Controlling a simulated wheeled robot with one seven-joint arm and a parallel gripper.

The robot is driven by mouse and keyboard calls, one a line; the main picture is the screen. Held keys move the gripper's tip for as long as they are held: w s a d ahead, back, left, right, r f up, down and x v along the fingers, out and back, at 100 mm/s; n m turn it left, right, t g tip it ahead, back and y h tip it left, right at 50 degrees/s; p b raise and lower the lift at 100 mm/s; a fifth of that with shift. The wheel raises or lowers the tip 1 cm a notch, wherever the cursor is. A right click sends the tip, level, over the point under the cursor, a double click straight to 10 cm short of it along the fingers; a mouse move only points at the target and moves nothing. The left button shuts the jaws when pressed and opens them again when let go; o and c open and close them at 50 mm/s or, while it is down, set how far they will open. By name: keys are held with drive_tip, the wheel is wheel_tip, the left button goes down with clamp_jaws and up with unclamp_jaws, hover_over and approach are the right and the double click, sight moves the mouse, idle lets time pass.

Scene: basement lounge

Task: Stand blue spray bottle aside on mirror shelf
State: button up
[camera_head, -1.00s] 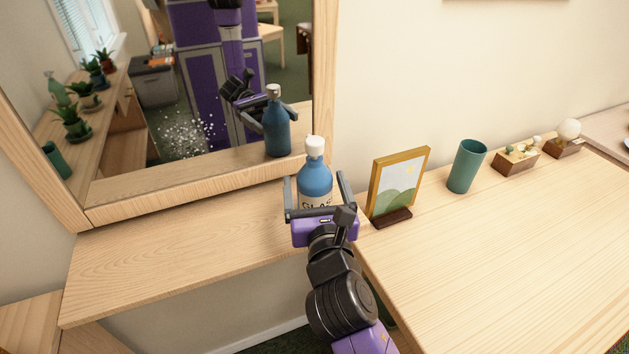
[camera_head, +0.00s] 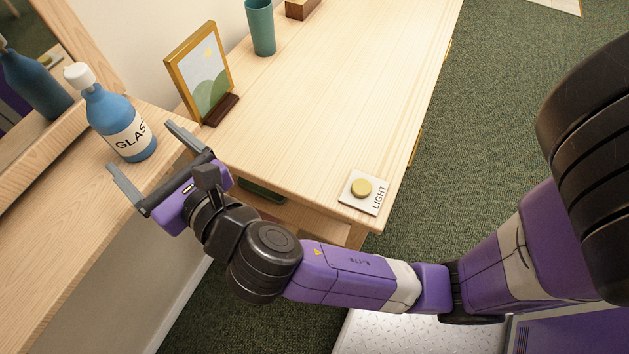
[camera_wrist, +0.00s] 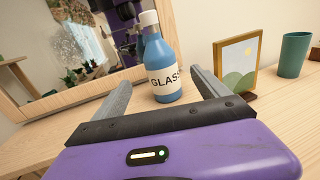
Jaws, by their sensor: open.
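The blue spray bottle (camera_head: 112,112) has a white cap and a label reading "GLAS". It stands upright on the mirror shelf (camera_head: 52,225), close to the mirror (camera_head: 45,120). In the wrist view the bottle (camera_wrist: 160,62) stands just beyond the fingertips, between their lines. My gripper (camera_head: 146,148) is open and empty, with its fingers pointing at the bottle and apart from it. The wrist view shows both fingers of my gripper (camera_wrist: 158,95) spread wide. The bottle's reflection shows in the mirror.
A picture frame (camera_head: 200,75) stands at the corner of the wooden table (camera_head: 330,90), right of the bottle. A teal cup (camera_head: 260,27) stands behind it. A light button (camera_head: 361,188) sits on the near table corner. The shelf left of the bottle is bare.

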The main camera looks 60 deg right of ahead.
drive_tip(key=s+d+f+m+g+y, duration=0.15)
drive_tip(key=s+f+m+y, duration=0.35)
drive_tip(key=s+f+m, duration=0.8)
drive_tip(key=s+r+m, duration=0.1)
drive_tip(key=s+m, duration=0.8)
drive_tip(key=m, duration=0.1)
drive_tip(key=s+d+r+m+g, duration=0.1)
drive_tip(key=s+r+m, duration=0.1)
drive_tip(key=s+m, duration=0.7)
drive_tip(key=shift+s+d+m+h, duration=0.15)
drive_tip(key=shift+d+m+h, duration=0.15)
drive_tip(key=shift+m, duration=0.1)
drive_tip(key=shift+c, duration=0.3)
